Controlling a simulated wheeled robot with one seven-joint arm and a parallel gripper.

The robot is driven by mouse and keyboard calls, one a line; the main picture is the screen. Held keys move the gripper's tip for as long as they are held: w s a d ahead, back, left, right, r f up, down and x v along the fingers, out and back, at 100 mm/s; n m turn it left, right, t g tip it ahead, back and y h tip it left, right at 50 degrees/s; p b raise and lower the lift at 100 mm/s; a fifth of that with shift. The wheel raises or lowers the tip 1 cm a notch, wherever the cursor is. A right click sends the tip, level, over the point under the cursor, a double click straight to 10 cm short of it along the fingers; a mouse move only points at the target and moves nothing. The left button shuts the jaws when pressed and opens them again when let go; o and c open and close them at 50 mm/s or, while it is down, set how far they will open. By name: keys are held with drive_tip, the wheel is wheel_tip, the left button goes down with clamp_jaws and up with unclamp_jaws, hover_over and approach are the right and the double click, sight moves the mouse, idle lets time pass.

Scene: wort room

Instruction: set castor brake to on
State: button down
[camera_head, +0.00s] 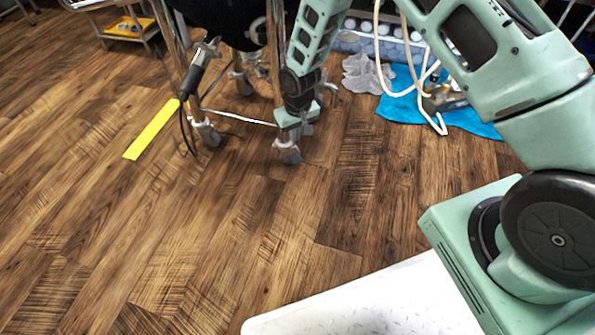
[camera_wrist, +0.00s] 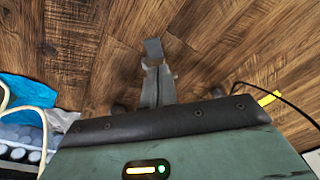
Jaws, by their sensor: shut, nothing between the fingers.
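A wheeled stand with metal legs stands at the upper middle of the head view. Its near castor (camera_head: 287,152) is grey and rests on the wood floor, just below my gripper (camera_head: 307,128). Another castor (camera_head: 207,135) is to the left. In the wrist view my gripper (camera_wrist: 156,72) is shut and empty, pointing at the floor. A small flat grey piece (camera_wrist: 153,48) shows at its tips; I cannot tell whether it is the castor's brake tab or touches the fingers. The brake's position cannot be made out.
A black-handled tool (camera_head: 198,68) with a cable hangs by the stand's left leg. A yellow strip (camera_head: 152,130) lies on the floor. A blue cloth (camera_head: 405,100), a grey cloth (camera_head: 362,72) and pale hoses (camera_head: 423,88) lie at the back right.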

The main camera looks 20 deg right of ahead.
drive_tip(key=b, duration=0.1)
approach(298, 161)
drive_tip(key=shift+w+a, duration=0.1)
drive_tip(key=shift+w, duration=0.05)
drive_tip(key=f+b, duration=0.7)
drive_tip(key=shift+w, duration=0.35)
drive_tip(key=shift+a, duration=0.1)
drive_tip(key=shift+f+b, duration=0.75)
drive_tip(key=shift+f, duration=0.9)
drive_tip(key=s+p, duration=0.1)
drive_tip(key=s+r+p, duration=0.1)
drive_tip(key=s+p, duration=0.1)
drive_tip(key=shift+d+r, duration=0.1)
drive_tip(key=shift+d, duration=0.15)
